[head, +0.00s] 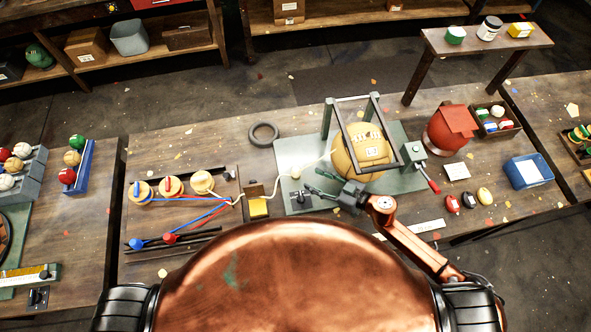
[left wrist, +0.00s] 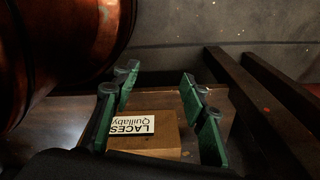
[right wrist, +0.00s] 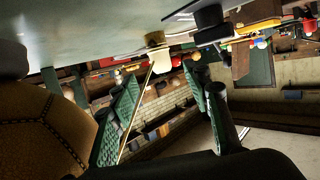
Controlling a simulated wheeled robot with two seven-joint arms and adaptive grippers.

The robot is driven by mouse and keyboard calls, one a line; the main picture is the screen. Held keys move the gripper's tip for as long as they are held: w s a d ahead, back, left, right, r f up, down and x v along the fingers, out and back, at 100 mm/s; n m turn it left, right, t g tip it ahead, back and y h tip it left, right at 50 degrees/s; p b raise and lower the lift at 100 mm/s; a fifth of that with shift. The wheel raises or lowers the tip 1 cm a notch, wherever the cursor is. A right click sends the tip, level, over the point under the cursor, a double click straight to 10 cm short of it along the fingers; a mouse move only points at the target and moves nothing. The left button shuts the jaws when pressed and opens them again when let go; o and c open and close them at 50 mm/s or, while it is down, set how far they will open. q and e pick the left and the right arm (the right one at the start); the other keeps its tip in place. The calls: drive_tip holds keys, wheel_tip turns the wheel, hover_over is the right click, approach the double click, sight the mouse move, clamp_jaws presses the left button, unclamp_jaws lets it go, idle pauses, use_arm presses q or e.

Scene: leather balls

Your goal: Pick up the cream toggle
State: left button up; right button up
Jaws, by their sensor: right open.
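The cream toggle (head: 296,173) is a small pale piece on the green mat (head: 292,150), left of the tan leather ball (head: 350,158), with a cream cord (head: 270,187) at it. My right gripper (head: 312,182) is open, low over the mat just right of the toggle, and empty. In the right wrist view the toggle (right wrist: 156,40) shows beyond and between the open fingers (right wrist: 162,78), apart from them. My left gripper (left wrist: 157,76) shows only in the left wrist view, open and empty, with a box labelled LACES (left wrist: 150,140) between its fingers in the picture.
A dark metal frame (head: 328,120) stands around the ball. A small stand with a red handle (head: 416,155) is at the mat's right. Spools (head: 171,187) with coloured cords and a yellow block (head: 257,207) lie left. A black ring (head: 263,134) lies behind on clear table.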

sight(299, 171)
drive_tip(key=shift+w+a, duration=0.75)
drive_tip(key=shift+a, duration=0.25)
drive_tip(key=shift+w+a, duration=0.2)
drive_tip(key=shift+a, duration=0.2)
drive_tip(key=x, duration=0.6)
drive_tip(key=shift+r, duration=0.1)
use_arm(q)
drive_tip(key=shift+w+r, duration=0.35)
drive_tip(key=shift+w, duration=0.35)
use_arm(e)
drive_tip(key=shift+d, duration=0.1)
drive_tip(key=shift+c, duration=0.4)
drive_tip(key=c, duration=1.1)
